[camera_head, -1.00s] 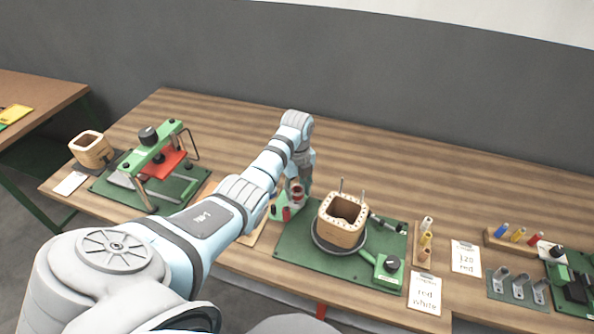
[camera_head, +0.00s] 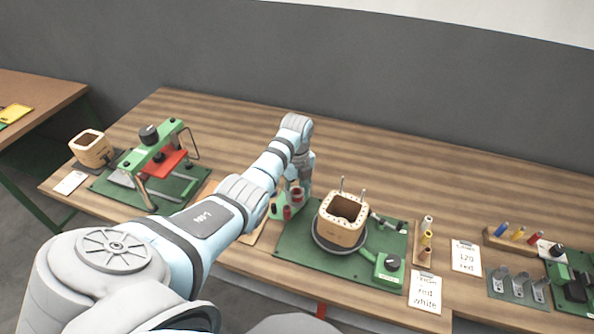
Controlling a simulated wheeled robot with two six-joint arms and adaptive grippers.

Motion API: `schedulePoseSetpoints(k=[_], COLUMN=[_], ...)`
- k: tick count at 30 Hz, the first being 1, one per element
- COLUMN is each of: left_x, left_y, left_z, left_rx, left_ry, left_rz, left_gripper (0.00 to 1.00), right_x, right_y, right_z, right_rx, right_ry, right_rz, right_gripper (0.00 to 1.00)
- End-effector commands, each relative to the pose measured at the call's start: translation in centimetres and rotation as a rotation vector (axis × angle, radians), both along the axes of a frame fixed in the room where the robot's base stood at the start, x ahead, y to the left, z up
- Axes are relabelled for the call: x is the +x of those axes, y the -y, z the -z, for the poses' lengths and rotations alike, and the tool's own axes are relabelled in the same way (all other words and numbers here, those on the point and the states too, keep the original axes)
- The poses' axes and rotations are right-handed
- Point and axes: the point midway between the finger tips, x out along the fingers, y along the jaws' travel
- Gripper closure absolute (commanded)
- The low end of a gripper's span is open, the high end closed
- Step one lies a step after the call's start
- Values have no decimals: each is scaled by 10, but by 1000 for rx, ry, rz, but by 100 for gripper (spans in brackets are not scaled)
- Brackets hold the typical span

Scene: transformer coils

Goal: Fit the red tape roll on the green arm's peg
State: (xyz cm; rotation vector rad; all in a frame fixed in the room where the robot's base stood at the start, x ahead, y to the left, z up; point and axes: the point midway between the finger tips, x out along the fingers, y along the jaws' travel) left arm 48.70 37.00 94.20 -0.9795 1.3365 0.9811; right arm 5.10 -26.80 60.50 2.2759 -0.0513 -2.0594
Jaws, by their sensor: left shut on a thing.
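My right gripper does not show.
A square wooden coil former (camera_head: 341,230) with two upright pins stands on the board. A green box with a black knob (camera_head: 388,266) is at its front right. A green press (camera_head: 150,165) stands left. The table's rear is clear.

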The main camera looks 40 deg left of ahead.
Motion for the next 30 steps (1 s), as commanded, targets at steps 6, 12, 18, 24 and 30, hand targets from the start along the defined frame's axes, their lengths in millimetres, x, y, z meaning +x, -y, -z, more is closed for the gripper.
schedulePoseSetpoints(k=[6,12,18,24,30], left_x=[0,0,0,0,1], left_y=[0,0,0,0,0], left_z=[4,4,7,13,14], left_rx=[0,0,0,0,0], left_ry=[0,0,0,-1,0], left_rz=[0,0,0,0,0], left_gripper=[82,82,82,82,82], right_x=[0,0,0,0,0], right_y=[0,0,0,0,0], right_z=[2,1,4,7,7], right_rx=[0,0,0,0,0], right_ry=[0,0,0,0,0], right_rz=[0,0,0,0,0], right_gripper=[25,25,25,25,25])
